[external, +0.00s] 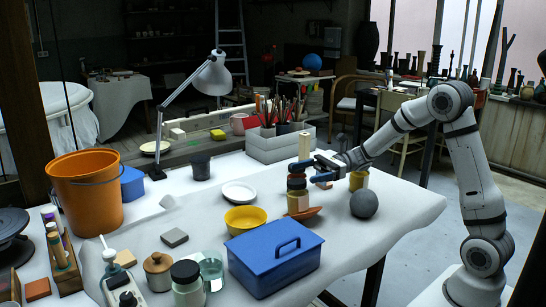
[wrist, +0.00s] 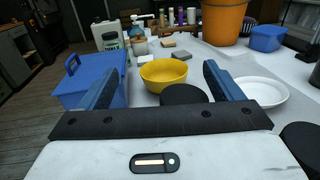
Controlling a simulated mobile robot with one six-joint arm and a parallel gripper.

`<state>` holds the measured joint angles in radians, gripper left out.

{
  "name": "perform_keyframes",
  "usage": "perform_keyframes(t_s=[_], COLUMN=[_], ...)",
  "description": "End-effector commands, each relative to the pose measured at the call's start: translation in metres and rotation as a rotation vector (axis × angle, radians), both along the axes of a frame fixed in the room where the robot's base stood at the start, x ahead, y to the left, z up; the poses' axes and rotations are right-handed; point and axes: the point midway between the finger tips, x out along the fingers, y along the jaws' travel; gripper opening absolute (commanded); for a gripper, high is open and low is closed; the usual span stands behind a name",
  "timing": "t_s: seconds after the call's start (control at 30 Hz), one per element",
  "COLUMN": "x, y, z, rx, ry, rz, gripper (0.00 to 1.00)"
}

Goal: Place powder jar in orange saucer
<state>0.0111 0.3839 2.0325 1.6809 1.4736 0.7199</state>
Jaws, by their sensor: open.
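A jar with a dark lid and yellowish body (external: 298,204), apparently the powder jar, stands upright near the table's right side. Its round dark lid shows in the wrist view (wrist: 183,94). The orange saucer (external: 312,213) shows at the jar's right foot, partly hidden; I cannot tell whether the jar touches it. I cannot make out the saucer in the wrist view. My gripper (external: 314,173) is open and empty at about the height of the jar's top. Its blue fingers (wrist: 161,82) spread either side of the lid in the wrist view.
A yellow bowl (external: 245,219), white plate (external: 238,192) and blue toolbox (external: 274,260) stand nearby. A grey ball (external: 364,204) and yellow cup (external: 358,180) are to the right. The front right table corner is clear.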

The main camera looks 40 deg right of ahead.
Motion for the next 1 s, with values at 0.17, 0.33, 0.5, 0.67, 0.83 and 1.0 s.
perform_keyframes(t_s=[0.17, 0.33, 0.5, 0.67, 0.83, 1.0], x=[0.0, -0.019, -0.089, -0.159, -0.212, -0.237], y=[0.0, 0.001, -0.009, -0.048, -0.111, -0.166], z=[0.006, 0.004, -0.015, -0.045, -0.07, -0.077], rx=[0.0, -0.079, -0.381, -0.733, -1.072, -1.314], ry=[0.001, -0.049, -0.254, -0.535, -0.848, -1.092], rz=[0.0, 0.043, 0.219, 0.465, 0.769, 1.053], gripper=[0.86, 0.86, 0.86, 0.86, 0.86, 0.86])
